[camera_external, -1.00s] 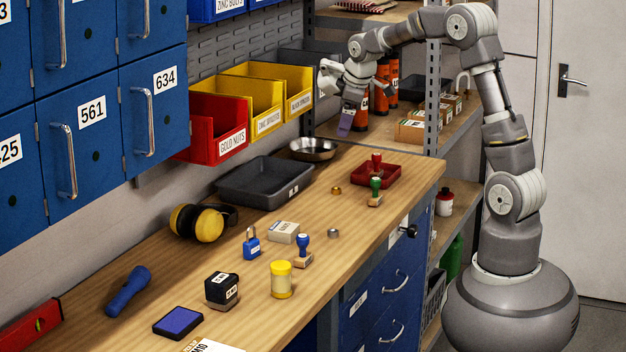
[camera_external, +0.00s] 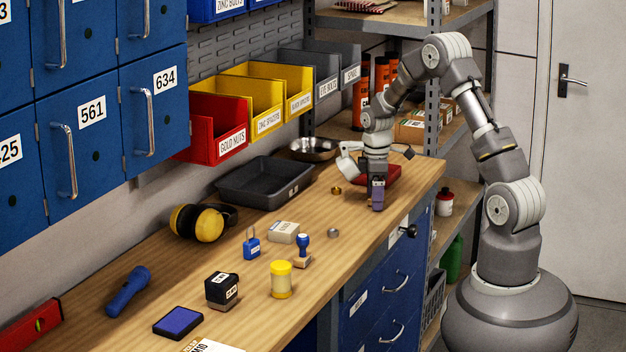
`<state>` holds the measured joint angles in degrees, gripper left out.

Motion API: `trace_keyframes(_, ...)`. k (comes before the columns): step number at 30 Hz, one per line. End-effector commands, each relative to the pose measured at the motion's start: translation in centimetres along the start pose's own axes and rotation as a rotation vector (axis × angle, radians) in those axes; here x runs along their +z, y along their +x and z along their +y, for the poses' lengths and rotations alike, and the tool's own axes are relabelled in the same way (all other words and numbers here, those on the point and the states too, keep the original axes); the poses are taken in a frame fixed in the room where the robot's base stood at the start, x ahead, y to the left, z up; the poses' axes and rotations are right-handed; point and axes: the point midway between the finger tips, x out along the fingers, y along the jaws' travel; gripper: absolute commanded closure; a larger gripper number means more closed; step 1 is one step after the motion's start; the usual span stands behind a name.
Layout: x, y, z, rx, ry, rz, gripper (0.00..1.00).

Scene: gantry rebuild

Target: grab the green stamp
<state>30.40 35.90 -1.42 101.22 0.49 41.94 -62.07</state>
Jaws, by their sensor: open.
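My gripper (camera_external: 377,204) is low over the right part of the workbench (camera_external: 345,225), pointing down, with its jaws open. The green stamp stood at this spot in the earlier view. It is now hidden behind or between my fingers, so I cannot tell whether they touch it. The red tray (camera_external: 388,174) lies just behind my gripper and is partly covered by it. The red stamp seen in that tray earlier is hidden by my wrist.
A blue-handled stamp (camera_external: 303,248) and a small nut (camera_external: 333,233) stand left of my gripper. A brass nut (camera_external: 336,190) is closer. A dark grey tray (camera_external: 264,182) and a metal bowl (camera_external: 314,148) lie behind. The bench's front edge is close on the right.

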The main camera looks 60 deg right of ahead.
Motion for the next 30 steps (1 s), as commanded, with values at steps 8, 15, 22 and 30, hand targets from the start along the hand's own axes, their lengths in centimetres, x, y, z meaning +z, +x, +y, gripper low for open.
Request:
trace_keyframes(8,0.0,-0.1,0.0,0.001,0.000,0.000,0.61)
trace_keyframes(15,0.0,-0.1,0.0,0.001,0.000,0.000,0.73)
trace_keyframes(22,0.0,-1.2,0.1,0.002,0.000,0.001,0.73)
trace_keyframes(30,0.5,-4.1,-0.7,0.000,0.000,-0.001,0.73)
